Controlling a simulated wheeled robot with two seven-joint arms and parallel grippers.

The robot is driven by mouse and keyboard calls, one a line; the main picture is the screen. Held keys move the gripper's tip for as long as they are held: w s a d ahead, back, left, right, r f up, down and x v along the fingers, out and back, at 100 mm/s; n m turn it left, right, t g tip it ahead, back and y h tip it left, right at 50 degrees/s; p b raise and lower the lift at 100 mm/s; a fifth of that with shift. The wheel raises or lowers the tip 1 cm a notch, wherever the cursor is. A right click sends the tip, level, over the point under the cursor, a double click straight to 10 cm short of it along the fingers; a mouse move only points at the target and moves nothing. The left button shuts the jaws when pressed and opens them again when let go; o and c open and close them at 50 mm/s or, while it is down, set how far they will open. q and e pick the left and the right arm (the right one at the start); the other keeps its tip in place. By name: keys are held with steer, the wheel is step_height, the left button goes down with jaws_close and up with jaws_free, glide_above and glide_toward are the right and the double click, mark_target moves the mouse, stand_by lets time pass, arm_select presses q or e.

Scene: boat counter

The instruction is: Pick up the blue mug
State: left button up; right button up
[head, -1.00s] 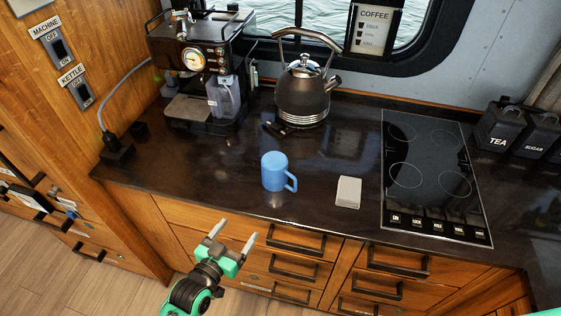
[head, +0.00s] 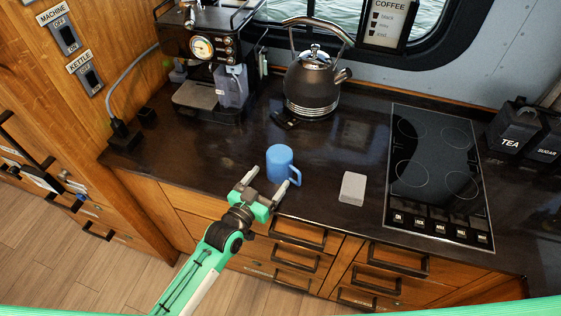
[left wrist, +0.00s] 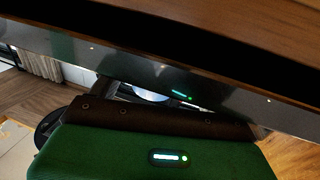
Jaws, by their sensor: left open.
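The blue mug (head: 280,163) stands upright on the dark counter in the head view, its handle on the right side. My left gripper (head: 268,178) is open, with its fingers reaching over the counter's front edge just in front of the mug. The fingertips appear close to the mug's lower part and handle; I cannot tell whether they touch it. The left wrist view does not clearly show the mug. My right gripper is not in view.
A grey box (head: 352,188) lies right of the mug, with the black cooktop (head: 432,165) beyond it. The kettle (head: 312,85) and coffee machine (head: 207,60) stand behind. Drawers with black handles (head: 298,236) are below the counter edge.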

mark_target(272, 173)
arm_select(q)
steer(key=shift+w+d+r+p, duration=0.2)
steer(key=shift+w+r+p, duration=0.1)
steer(key=shift+r, duration=0.05)
steer(key=p+x, duration=0.1)
steer(key=x, duration=0.2)
steer(key=shift+w+d, duration=0.1)
steer(key=shift+w, duration=0.05)
steer(key=shift+w+d+f, duration=0.1)
steer(key=shift+w+d, duration=0.15)
steer(key=shift+w, duration=0.1)
steer(key=c, duration=0.9)
